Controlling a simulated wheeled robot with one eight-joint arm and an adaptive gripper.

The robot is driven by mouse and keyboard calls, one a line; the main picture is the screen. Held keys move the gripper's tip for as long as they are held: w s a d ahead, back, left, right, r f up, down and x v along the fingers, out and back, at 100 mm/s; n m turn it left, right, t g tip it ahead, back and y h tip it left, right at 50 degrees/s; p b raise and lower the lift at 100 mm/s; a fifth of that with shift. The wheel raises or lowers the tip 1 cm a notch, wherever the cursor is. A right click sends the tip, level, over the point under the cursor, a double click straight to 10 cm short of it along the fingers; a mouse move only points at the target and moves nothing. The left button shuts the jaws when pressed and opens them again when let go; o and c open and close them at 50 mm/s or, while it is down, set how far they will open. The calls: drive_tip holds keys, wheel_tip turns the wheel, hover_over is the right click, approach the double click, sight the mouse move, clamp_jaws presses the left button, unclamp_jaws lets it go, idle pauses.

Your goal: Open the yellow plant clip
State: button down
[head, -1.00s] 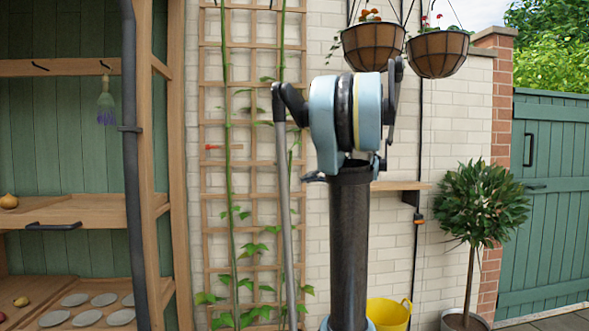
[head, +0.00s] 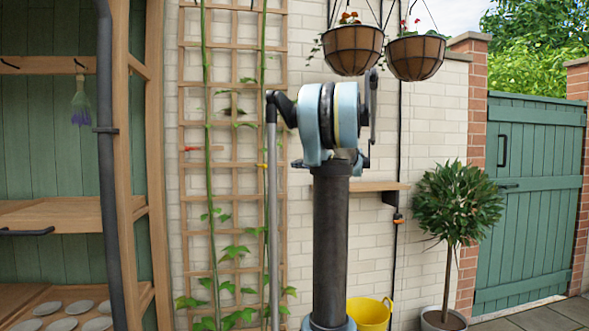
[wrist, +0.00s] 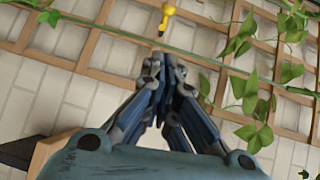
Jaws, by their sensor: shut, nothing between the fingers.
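In the head view a small yellow spot, likely the same clip (head: 262,166), sits on the right-hand stem just beside my arm. My gripper (wrist: 160,63) is in the middle of the wrist view, its fingers together and empty. It points toward the clip, with a visible gap between them. In the head view I cannot make out my gripper behind my arm.
The trellis (head: 223,164) with leafy vines stands against the pale brick wall. A red clip (head: 200,149) is on the left stem. A wooden wall shelf (head: 370,186), hanging baskets (head: 353,50), a yellow bucket (head: 370,313) and a potted tree (head: 452,205) are to the right.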

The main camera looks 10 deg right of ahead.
drive_tip(key=w+a+f, duration=0.1)
drive_tip(key=w+a, duration=0.5)
drive_tip(key=a, duration=0.3)
drive_tip(key=shift+a, duration=0.1)
drive_tip(key=shift+s+a, duration=0.4)
drive_tip(key=shift+a, duration=0.15)
drive_tip(key=shift+d, duration=0.1)
